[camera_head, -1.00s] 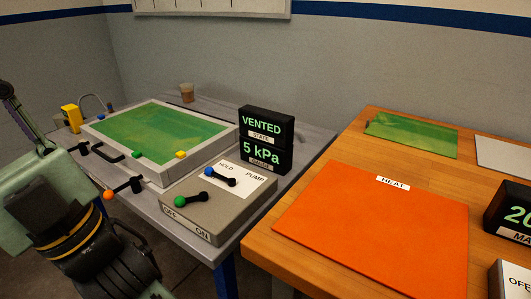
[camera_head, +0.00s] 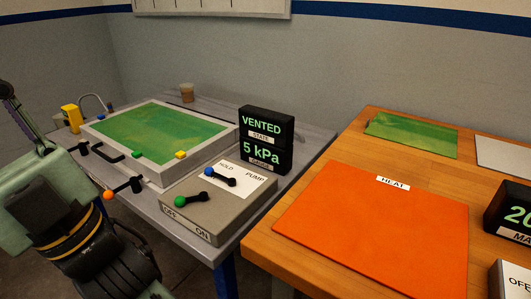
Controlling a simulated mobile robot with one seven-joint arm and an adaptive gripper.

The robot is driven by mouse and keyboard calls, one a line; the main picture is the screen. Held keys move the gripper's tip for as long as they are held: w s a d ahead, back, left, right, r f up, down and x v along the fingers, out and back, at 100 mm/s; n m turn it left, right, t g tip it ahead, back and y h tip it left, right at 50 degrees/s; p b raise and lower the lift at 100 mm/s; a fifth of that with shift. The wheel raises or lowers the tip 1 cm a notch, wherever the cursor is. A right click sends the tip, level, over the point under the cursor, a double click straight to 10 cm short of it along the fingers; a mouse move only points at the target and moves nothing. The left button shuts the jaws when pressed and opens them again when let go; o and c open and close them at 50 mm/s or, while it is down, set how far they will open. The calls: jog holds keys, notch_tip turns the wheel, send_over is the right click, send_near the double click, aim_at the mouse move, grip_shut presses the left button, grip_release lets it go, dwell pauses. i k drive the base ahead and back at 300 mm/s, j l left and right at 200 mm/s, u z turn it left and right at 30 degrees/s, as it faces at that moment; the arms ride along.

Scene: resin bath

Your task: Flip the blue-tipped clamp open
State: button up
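A grey-framed bath (camera_head: 155,172) with a green sheet inside lies on the grey table. On its front edge, a black clamp (camera_head: 83,148) sits at the left. Its arm runs toward my own arm and no blue tip shows, so I cannot confirm its tip colour. A second clamp (camera_head: 136,185) at the front right corner has an orange tip and sticks outward. My arm fills the lower left, with dark, yellow-banded wrist parts. My gripper's fingers cannot be made out, nor any contact with a clamp.
A black handle (camera_head: 107,154) lies between the clamps. A control box (camera_head: 190,217) with blue- and green-tipped levers stands right, before a display (camera_head: 266,140) reading VENTED, 5 kPa. A yellow object (camera_head: 71,116) and a cup (camera_head: 187,92) stand behind. A wooden table (camera_head: 262,243) holds an orange mat (camera_head: 375,225).

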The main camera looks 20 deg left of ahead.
aim_at(82, 145)
jog(key=u, duration=1.7)
jog(key=i+l+u, duration=0.2)
jog(key=u, duration=0.15)
jog(key=i+l+u, duration=0.3)
